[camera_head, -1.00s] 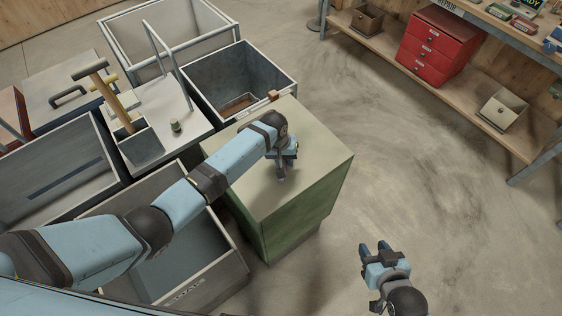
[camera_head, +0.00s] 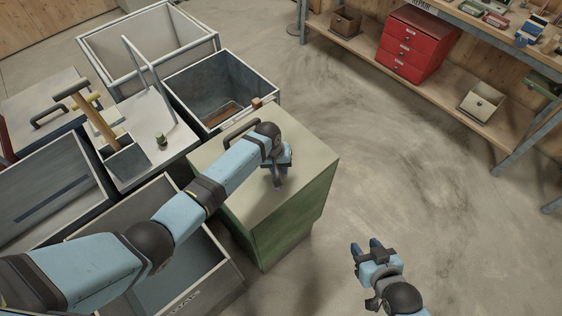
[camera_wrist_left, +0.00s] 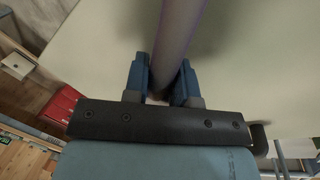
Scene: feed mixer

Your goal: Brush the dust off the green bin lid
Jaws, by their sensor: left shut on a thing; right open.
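The green bin (camera_head: 295,215) stands in the middle of the head view. Its lid (camera_head: 308,150) is shut, with a pale dusty beige top and a dark handle (camera_head: 241,131) near its far left edge. My left gripper (camera_head: 279,176) is over the lid, shut on a slim greyish-mauve shaft (camera_wrist_left: 177,40), which I take to be the brush handle. The brush's head is not clearly visible, and I cannot tell whether it touches the lid. My right gripper (camera_head: 367,247) is open and empty over the floor, right of the bin.
An open grey bin (camera_head: 222,85) adjoins behind, and an open box (camera_head: 190,270) stands at front left. A pale-topped bin (camera_head: 140,115) carries a caddy holding a wooden-handled tool. Red drawers (camera_head: 420,42) sit on a shelf at the back right. The floor to the right is clear.

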